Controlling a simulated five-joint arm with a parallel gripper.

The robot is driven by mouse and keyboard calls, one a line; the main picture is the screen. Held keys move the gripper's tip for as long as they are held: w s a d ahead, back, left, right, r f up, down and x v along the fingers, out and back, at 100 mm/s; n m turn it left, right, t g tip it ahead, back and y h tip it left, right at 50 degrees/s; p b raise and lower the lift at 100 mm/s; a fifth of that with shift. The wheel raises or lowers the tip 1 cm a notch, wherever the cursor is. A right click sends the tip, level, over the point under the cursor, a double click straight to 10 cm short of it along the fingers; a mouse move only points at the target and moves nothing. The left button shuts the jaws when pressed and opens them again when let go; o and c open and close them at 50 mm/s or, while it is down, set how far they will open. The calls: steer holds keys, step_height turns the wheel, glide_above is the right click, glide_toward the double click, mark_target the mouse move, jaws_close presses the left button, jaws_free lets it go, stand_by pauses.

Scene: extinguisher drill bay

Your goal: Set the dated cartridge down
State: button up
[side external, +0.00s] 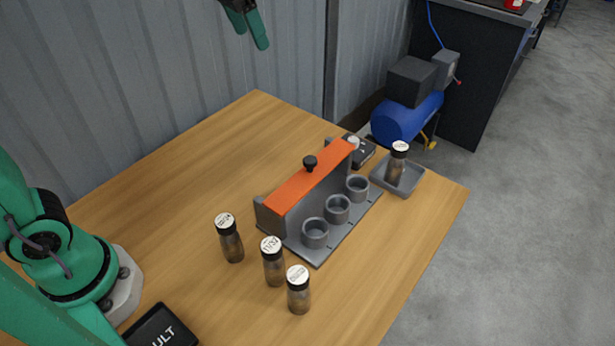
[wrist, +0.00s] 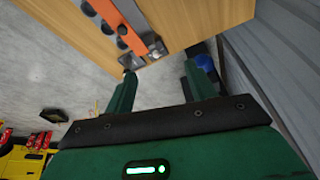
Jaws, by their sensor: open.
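One dark-capped cartridge (side external: 397,165) stands upright in a small grey tray (side external: 409,186) at the table's right corner; its cap label is too small to read. Three more upright cartridges stand on the wood in front of the rack: one at left (side external: 231,242), one in the middle (side external: 273,265) and one nearest the camera (side external: 298,293). The middle cap seems to bear large date-like figures; the others carry small unreadable print. My gripper (side external: 248,22) is high above the table's far side, partly cut off by the frame. In the wrist view its jaws (wrist: 163,80) are apart, with nothing between them.
A grey rack (side external: 290,242) with three empty round sockets and an orange top (side external: 312,178) with a black knob stands mid-table. A black panel (side external: 160,328) lies at the front left.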

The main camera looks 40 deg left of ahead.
steer(key=s+a+f+n+t, duration=0.1)
steer(key=s+a+f, duration=0.2)
steer(key=s+f, duration=0.2)
steer(key=s+a+f+n+t, duration=0.1)
steer(key=s+f, duration=0.4)
steer(key=s, duration=0.7)
steer(key=shift+s+a+f+n+y, duration=0.3)
steer(key=shift+a+n, duration=0.2)
steer(key=shift+a, duration=0.6)
